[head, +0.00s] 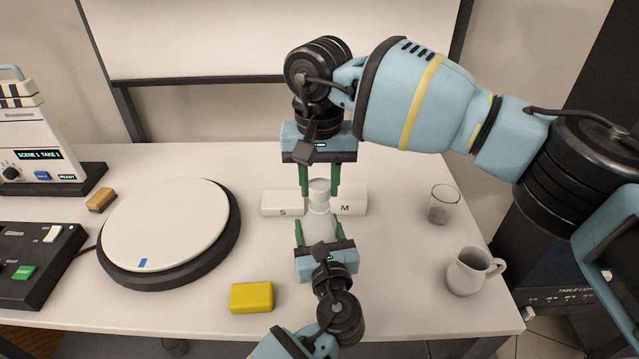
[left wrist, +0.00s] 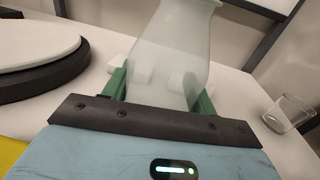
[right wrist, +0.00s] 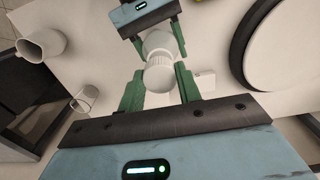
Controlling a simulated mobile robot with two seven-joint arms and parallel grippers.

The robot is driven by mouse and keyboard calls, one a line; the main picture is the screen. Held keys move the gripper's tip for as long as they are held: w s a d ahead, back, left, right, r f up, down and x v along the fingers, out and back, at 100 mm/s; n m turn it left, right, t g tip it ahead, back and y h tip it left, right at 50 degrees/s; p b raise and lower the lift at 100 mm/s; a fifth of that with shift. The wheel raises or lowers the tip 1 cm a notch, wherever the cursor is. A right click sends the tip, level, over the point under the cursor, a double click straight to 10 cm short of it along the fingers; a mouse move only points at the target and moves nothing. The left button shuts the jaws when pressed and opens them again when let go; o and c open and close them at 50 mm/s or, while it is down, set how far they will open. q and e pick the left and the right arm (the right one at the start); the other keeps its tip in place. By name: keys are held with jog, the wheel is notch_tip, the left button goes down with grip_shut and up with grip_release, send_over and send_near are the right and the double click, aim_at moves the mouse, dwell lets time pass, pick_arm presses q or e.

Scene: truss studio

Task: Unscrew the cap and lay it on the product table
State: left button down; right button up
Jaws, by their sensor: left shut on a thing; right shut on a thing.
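A pale translucent bottle (head: 320,229) stands upright, with a white cap (head: 319,186) at its top. My left gripper (head: 319,238) is shut around the bottle's body from the front; the left wrist view shows the bottle (left wrist: 170,55) between its green fingers. My right gripper (head: 319,191) comes from above and behind, shut on the cap, which also shows in the right wrist view (right wrist: 159,77). I cannot tell whether the cap is still threaded on. The product table (head: 165,222), a round white disc on a black base with a blue mark, is at the left, bare on top.
White blocks marked S (head: 282,209) and M (head: 352,208) lie behind the bottle. A yellow block (head: 251,297) lies front left. A glass (head: 443,205) and a white jug (head: 467,273) stand right. A tan block (head: 101,200) and a control box (head: 35,262) are left.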

aim_at(320, 185)
jog(key=shift+r, duration=0.15)
jog(key=shift+r, duration=1.95)
pick_arm(q)
jog(key=shift+c, duration=1.9)
grip_release()
jog(key=s+d, duration=0.2)
jog(key=s, duration=0.9)
jog(key=shift+s+d, duration=0.15)
jog(key=shift+s, duration=0.25)
pick_arm(e)
jog(key=shift+r, duration=0.25)
